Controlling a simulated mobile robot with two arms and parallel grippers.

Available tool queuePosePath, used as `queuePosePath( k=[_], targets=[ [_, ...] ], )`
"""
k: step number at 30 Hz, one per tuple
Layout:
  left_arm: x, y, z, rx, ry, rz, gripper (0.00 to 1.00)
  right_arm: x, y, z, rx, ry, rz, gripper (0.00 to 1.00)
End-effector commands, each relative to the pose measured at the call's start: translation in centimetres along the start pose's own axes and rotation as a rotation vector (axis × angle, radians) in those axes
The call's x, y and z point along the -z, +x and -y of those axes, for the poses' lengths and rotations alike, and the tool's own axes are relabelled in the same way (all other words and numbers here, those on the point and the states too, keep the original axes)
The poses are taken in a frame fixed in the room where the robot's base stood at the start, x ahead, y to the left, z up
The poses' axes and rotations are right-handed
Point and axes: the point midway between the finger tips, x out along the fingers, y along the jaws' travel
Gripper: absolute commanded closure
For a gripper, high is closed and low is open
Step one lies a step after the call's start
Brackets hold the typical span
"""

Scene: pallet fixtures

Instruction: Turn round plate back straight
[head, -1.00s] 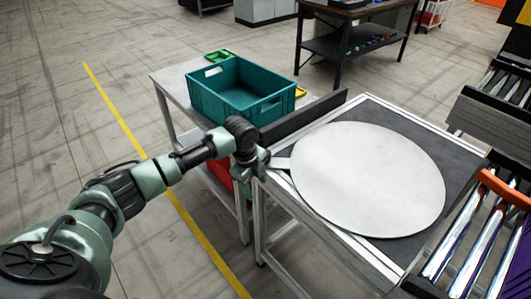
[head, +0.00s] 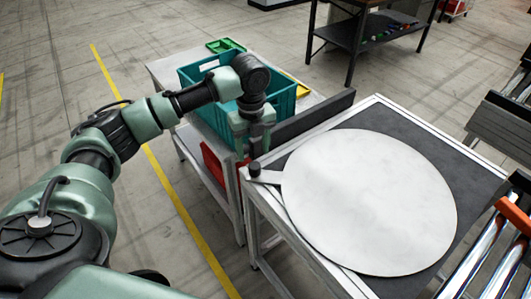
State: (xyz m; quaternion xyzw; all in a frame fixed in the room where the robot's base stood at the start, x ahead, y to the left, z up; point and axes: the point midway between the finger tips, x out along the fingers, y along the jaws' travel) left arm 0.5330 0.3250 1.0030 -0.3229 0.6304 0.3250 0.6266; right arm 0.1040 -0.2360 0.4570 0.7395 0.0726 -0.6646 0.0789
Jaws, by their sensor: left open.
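The round plate (head: 370,200) is a large pale grey disc lying flat on a dark-topped table (head: 400,120). A short tab (head: 270,176) sticks out from its left side and ends in a small black knob (head: 255,168). The tab points to the left, toward the table's left edge. My left gripper (head: 247,150) is open, pointing down just above and behind the knob, apparently apart from it. Its fingers are small in this view, and part of them blends with the background. My right gripper is not in view.
A teal crate (head: 285,103) stands on a side table behind my left arm. A dark upright board (head: 310,118) runs along the plate table's back-left edge. Roller conveyors (head: 482,255) stand close on the right. Red bins (head: 212,165) sit below the side table.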

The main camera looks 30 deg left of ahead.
Motion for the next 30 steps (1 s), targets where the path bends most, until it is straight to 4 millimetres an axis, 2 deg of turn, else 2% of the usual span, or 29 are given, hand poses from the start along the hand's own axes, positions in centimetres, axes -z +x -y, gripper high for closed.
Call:
queuePosePath(
  k=[5,15,21,25,29,30],
  targets=[
    [0.0,0.9,0.0,-0.002,-0.002,-0.001,0.44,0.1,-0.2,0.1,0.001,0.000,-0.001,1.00],
    [0.1,6.0,0.0,-0.002,-0.002,-0.002,0.44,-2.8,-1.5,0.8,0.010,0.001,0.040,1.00],
    [0.0,7.7,0.0,0.001,-0.001,0.001,0.44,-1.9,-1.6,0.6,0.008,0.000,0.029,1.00],
    [0.0,7.9,0.0,0.001,-0.001,0.001,0.44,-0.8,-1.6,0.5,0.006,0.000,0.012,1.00],
    [0.0,7.9,0.0,0.001,-0.001,0.001,0.44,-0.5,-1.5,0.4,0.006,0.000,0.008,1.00],
    [0.0,7.9,0.0,0.001,-0.001,0.001,0.53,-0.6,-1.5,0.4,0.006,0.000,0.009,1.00]
  ],
)
